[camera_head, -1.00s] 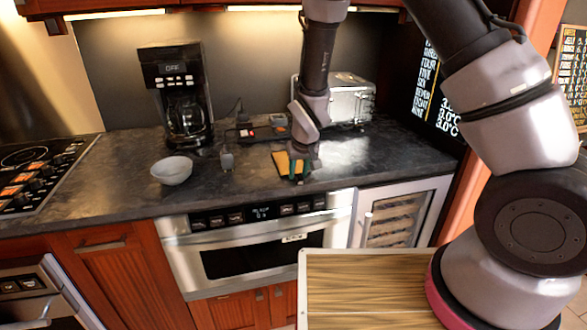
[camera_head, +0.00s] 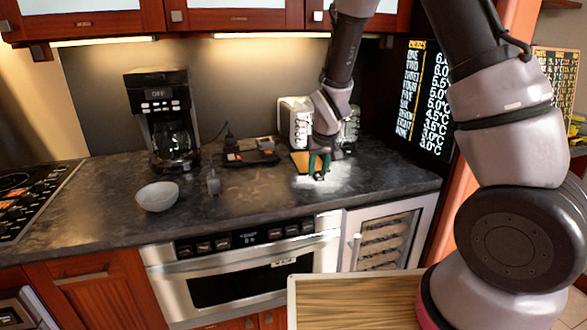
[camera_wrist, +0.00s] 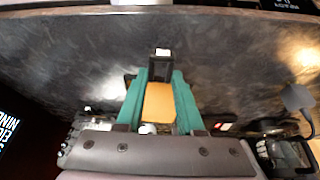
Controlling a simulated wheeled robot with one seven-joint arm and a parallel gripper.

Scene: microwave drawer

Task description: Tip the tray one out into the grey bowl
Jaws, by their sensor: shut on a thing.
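The grey bowl (camera_head: 157,197) stands upright on the dark counter at the left, in front of the coffee maker. My gripper (camera_head: 319,166) is over the right part of the counter. Its green fingers are shut on a small flat yellow-tan piece (camera_head: 299,161), which I take to be the tray. In the wrist view this yellow piece (camera_wrist: 158,103) shows between the fingers, with a small dark part at the fingertips. Whether anything lies on it I cannot tell. My gripper is well to the right of the bowl and apart from it.
A coffee maker (camera_head: 160,115), a dark tray with small items (camera_head: 250,155) and a silver toaster (camera_head: 297,122) stand along the back. A small grey object (camera_head: 213,182) stands right of the bowl. The counter (camera_head: 250,195) front is mostly clear.

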